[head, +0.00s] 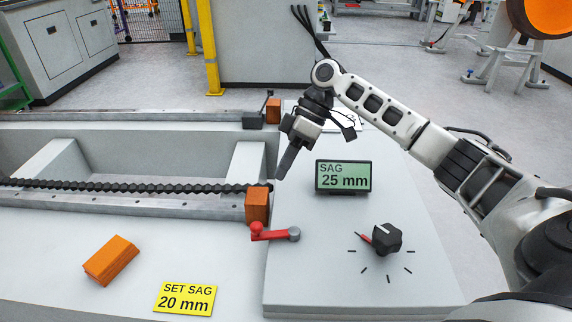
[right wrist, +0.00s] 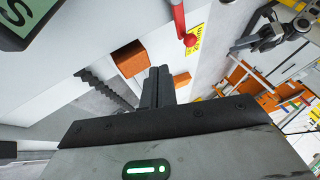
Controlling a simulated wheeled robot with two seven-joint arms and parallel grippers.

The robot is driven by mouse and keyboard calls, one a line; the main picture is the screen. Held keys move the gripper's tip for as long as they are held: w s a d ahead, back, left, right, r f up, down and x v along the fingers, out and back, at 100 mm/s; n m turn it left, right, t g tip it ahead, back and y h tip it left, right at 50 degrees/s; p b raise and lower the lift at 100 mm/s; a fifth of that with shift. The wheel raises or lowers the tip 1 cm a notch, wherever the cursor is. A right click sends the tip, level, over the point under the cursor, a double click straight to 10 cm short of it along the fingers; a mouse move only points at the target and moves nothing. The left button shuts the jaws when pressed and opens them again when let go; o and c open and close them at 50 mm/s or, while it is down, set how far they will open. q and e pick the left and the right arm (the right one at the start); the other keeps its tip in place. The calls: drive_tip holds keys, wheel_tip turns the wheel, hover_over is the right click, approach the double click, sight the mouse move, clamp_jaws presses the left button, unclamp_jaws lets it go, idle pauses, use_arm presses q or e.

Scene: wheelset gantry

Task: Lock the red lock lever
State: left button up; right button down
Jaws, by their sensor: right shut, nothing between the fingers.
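The red lock lever (head: 270,233) lies on the light grey console top, its red knob to the left and its grey pivot to the right. It also shows at the top of the right wrist view (right wrist: 182,25). My right gripper (head: 283,172) is shut and empty, above the console's left edge, up from the lever in the head view and apart from it. Its closed fingers also show in the right wrist view (right wrist: 158,85). The display (head: 343,176) reads SAG 25 mm.
A black dial knob (head: 386,238) with a red pointer stands right of the lever. An orange block (head: 257,204) sits at the end of the dark chain (head: 130,187). Another orange block (head: 111,260) and a yellow SET SAG 20 mm card (head: 185,298) lie at the front left.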

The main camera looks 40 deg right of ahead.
sight(272, 230)
drive_tip(key=b+x, duration=0.1)
drive_tip(key=x, duration=0.5)
drive_tip(key=shift+f+b, duration=0.2)
drive_tip(key=shift+b, duration=0.15)
drive_tip(key=shift+s+a+b, duration=0.3)
drive_tip(key=shift+s+a, duration=0.8)
drive_tip(key=shift+a, duration=0.05)
use_arm(q)
drive_tip(key=shift+w+d+r+n+t+h, duration=0.15)
drive_tip(key=shift+d+r+t+h, duration=0.15)
drive_tip(key=shift+r, duration=0.15)
drive_tip(key=shift+w+d+r+n+t+h, duration=0.1)
drive_tip(key=shift+d+r+n+t+h, duration=0.15)
drive_tip(key=shift+r, duration=0.2)
use_arm(e)
drive_tip(key=shift+s+a+r, duration=0.15)
drive_tip(key=shift+s+a, duration=0.15)
use_arm(q)
drive_tip(key=shift+a, duration=0.1)
